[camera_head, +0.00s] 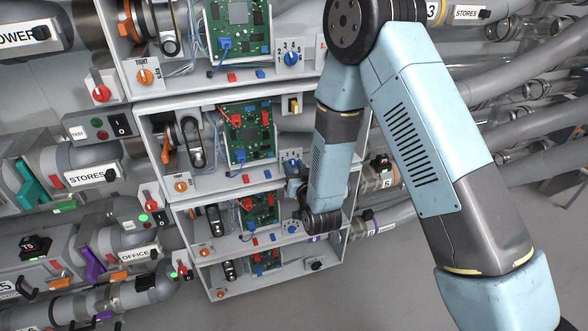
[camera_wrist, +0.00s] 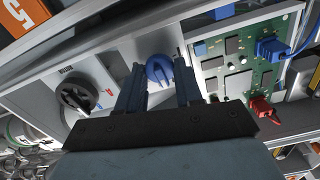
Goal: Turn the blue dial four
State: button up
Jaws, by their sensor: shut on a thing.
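In the wrist view, the blue dial (camera_wrist: 159,70) sits on a pale panel between the two dark fingers of my gripper (camera_wrist: 160,82). The fingers flank the dial closely, and the gripper is shut on it. The dial's raised grip is slightly tilted. The markings around it cannot be read. In the head view, my gripper (camera_head: 294,176) reaches to the right side of the second rack box, partly hidden by my arm. Other blue dials show on the top box (camera_head: 291,58) and on the third box (camera_head: 292,227).
A green circuit board (camera_wrist: 238,62) with blue and red connectors is to the right. Pipes (camera_head: 530,110) run at the right; bare floor is below them.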

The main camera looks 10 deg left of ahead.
jog(key=shift+d+m, duration=0.1)
jog(key=shift+m, duration=2.1)
jog(key=shift+f, duration=0.1)
jog(key=o, duration=1)
jog(key=shift+o, duration=0.2)
